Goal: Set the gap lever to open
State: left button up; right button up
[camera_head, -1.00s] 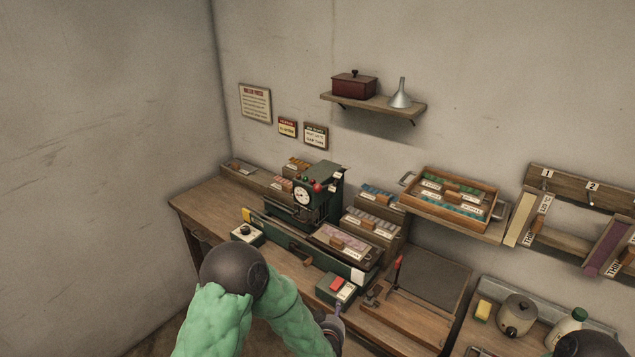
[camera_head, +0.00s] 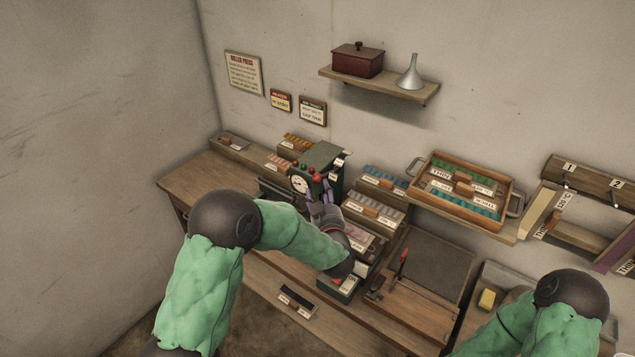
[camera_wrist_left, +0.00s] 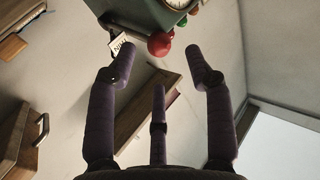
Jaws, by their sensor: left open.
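The dark green roller press (camera_head: 322,155) stands on the bench with a white dial on its front. A red ball knob (camera_head: 316,178), seemingly the gap lever's, sits at the press's right front corner, near small white labels. My left gripper (camera_head: 324,207) is just below and in front of it, partly covering the press. In the left wrist view the red knob (camera_wrist_left: 160,44) lies just beyond the fingertips, beside a small label. My left gripper (camera_wrist_left: 165,70) is open, its fingers spread and apparently empty. The lever's setting is not readable. My right gripper is out of view.
Sample racks (camera_head: 374,208) stand close to the right of the press. A wooden tray (camera_head: 462,203) sits farther right. A wall shelf (camera_head: 375,85) with a red box and a funnel hangs above. The left bench end (camera_head: 200,180) is mostly clear.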

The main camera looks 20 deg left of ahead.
aim_at(318, 181)
pick_arm(q)
jog(key=x, duration=0.5)
jog(key=shift+d+r, duration=0.1)
grip_shut()
